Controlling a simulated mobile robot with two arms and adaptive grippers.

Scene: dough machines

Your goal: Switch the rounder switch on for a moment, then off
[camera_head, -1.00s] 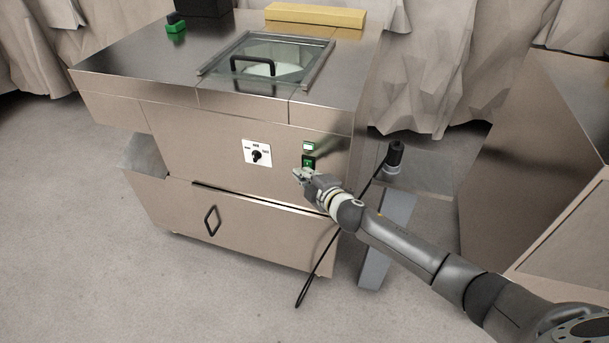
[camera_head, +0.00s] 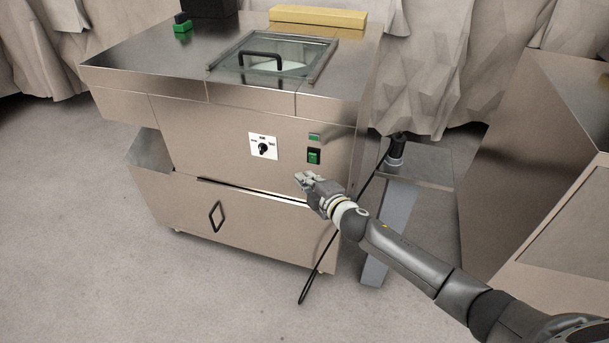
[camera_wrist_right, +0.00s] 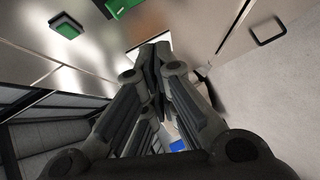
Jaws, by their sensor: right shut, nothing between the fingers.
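The rounder machine (camera_head: 225,140) is a steel cabinet with a glass-lidded top. On its front, at the right, is a black-framed green rocker switch (camera_head: 314,157). A small dull green indicator (camera_head: 314,138) sits above it. In the wrist view the switch (camera_wrist_right: 122,6) is at the top edge and the indicator (camera_wrist_right: 66,27) at the upper left. My right gripper (camera_head: 301,177) is shut and empty, just below and left of the switch, apart from it. Its closed fingers (camera_wrist_right: 153,52) also show in the wrist view. My left gripper is out of view.
A black rotary knob on a white plate (camera_head: 263,147) is left of the switch. Below is a drawer with a black handle (camera_head: 216,217). Another steel cabinet (camera_head: 530,150) stands at the right. The floor in front is clear.

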